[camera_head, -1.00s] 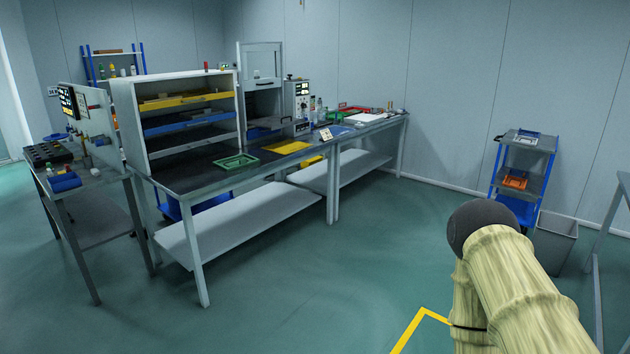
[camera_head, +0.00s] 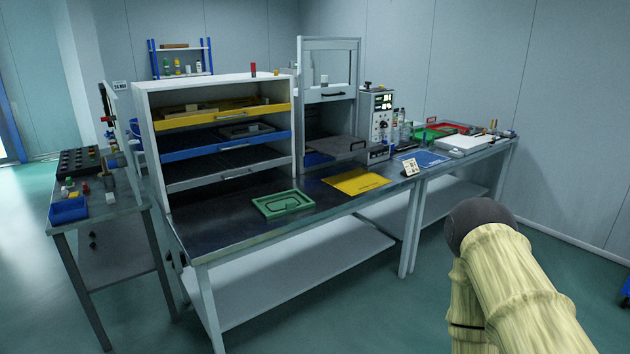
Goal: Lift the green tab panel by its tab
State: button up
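A green panel (camera_head: 283,204) lies flat on the dark top of the workbench, near its front edge and in front of the shelf cabinet. It has a raised-looking rim and a dark line on its face. I cannot make out a tab on it from here. Part of my arm, in a pale ribbed cover with a dark rounded joint, fills the lower right. My gripper is not in view. Nothing touches the green panel.
A yellow sheet (camera_head: 355,181) lies right of the panel. The shelf cabinet (camera_head: 215,83) with yellow and blue drawers stands behind it. A metal enclosure (camera_head: 328,100) and an instrument (camera_head: 377,120) stand further right. A side table (camera_head: 97,213) is at left. Floor in front is clear.

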aim_at(273, 206)
jog(key=u, duration=0.3)
jog(key=i, duration=1.65)
jog(key=u, duration=0.35)
